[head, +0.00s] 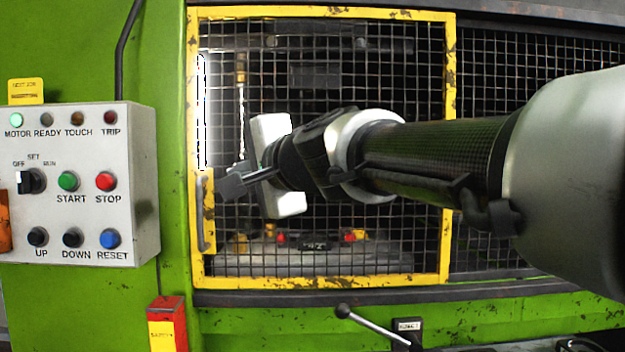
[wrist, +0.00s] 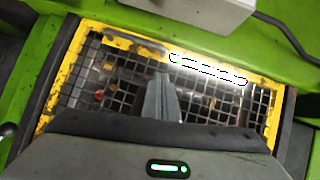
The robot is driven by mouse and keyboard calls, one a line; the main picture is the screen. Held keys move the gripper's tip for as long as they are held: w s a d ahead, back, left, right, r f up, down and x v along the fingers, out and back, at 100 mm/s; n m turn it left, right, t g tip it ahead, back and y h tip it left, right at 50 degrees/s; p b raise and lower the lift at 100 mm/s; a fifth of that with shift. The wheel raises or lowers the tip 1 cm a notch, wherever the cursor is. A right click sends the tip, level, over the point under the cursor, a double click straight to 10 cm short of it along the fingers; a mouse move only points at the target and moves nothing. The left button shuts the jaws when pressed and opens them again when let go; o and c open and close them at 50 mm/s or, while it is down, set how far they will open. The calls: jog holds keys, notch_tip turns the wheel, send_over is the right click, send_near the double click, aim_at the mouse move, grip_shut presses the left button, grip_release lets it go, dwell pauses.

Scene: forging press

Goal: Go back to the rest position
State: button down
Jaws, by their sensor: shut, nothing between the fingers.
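My gripper (head: 235,182) is in front of the yellow-framed mesh guard door (head: 450,60), near the door's left edge and its handle (head: 203,212). Its fingers are together with nothing between them. In the wrist view my gripper (wrist: 161,80) points at the mesh, and the door's yellow frame (wrist: 65,75) shows around it. I cannot tell whether the fingertips touch the door or its handle. My arm comes in from the right of the head view and covers part of the mesh. The door looks closed.
A grey control box (head: 80,220) with labelled buttons and a selector knob is left of the door; its MOTOR light is green. A red and yellow block (head: 167,325) stands below it. A lever with a black knob (head: 343,311) sticks out below the door.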

jog(key=s+d+f+n+g+h, duration=0.2)
jog(key=s+d+f+n+h, duration=0.1)
jog(key=s+d+f, duration=0.55)
jog(key=s+d+f+n+g+h, duration=0.3)
jog(key=s+d+f, duration=0.2)
jog(key=d+f, duration=0.6)
jog(key=s+d+f+n+g+h, duration=0.25)
jog(key=s+d+f, duration=0.45)
jog(key=f, duration=0.5)
notch_tip(320, 180, up, 18)
jog(key=s+d+h+p, duration=0.1)
jog(key=p, duration=1.9)
jog(key=shift+s+d, duration=0.25)
jog(key=shift+s, duration=0.15)
